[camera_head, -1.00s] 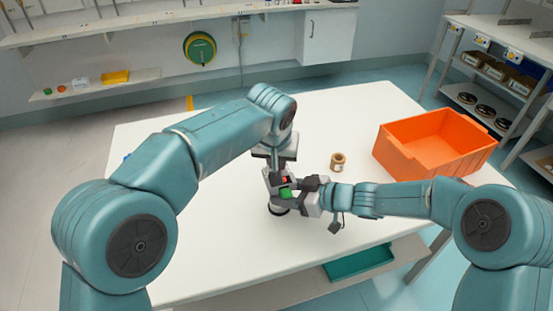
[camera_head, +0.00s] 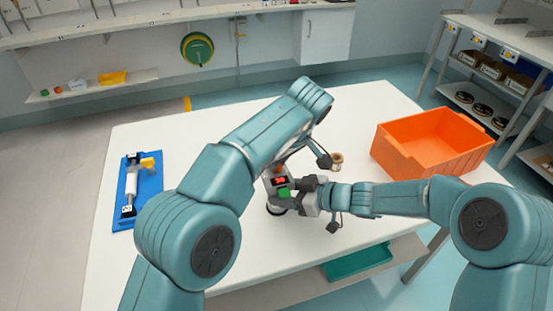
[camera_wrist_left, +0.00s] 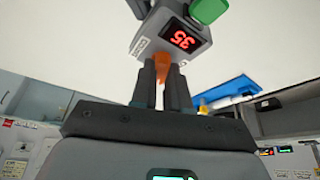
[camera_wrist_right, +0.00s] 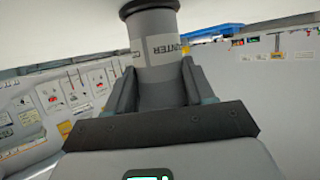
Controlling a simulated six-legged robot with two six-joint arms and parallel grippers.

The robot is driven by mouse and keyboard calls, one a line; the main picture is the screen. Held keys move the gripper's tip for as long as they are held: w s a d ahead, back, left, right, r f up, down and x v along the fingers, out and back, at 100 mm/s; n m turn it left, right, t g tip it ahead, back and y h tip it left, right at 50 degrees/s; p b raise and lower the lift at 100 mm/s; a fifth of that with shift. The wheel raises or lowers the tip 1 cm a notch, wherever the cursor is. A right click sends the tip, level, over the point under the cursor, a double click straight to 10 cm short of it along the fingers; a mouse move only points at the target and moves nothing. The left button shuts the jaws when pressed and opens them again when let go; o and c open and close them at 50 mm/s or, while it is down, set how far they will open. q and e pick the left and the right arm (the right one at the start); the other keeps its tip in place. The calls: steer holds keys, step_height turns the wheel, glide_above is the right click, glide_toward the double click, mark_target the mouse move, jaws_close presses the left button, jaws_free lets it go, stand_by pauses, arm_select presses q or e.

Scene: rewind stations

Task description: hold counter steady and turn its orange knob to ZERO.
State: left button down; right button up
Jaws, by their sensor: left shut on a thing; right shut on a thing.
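The counter (camera_head: 278,187) stands on the white table, a grey device with a red display and a green part on its face. In the left wrist view its display (camera_wrist_left: 181,40) shows red digits upside down, apparently 35. Its orange knob (camera_wrist_left: 162,66) sits between the fingers of my left gripper (camera_wrist_left: 165,82), which is shut on it; in the head view my left arm hides most of that gripper. My right gripper (camera_head: 306,192) is shut on the counter's body from the right. In the right wrist view the fingers clasp its grey neck (camera_wrist_right: 157,60), which carries a label.
An orange bin (camera_head: 392,153) stands at the table's right, with a small brown spool (camera_head: 337,160) nearer the counter. A blue board (camera_head: 151,205) with a white cylindrical device lies at the left. A teal tray (camera_head: 358,262) is below the tabletop. The table's front left is clear.

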arm_select(q)
steer(key=shift+n, duration=0.7)
steer(key=c, duration=1.1)
jaws_free()
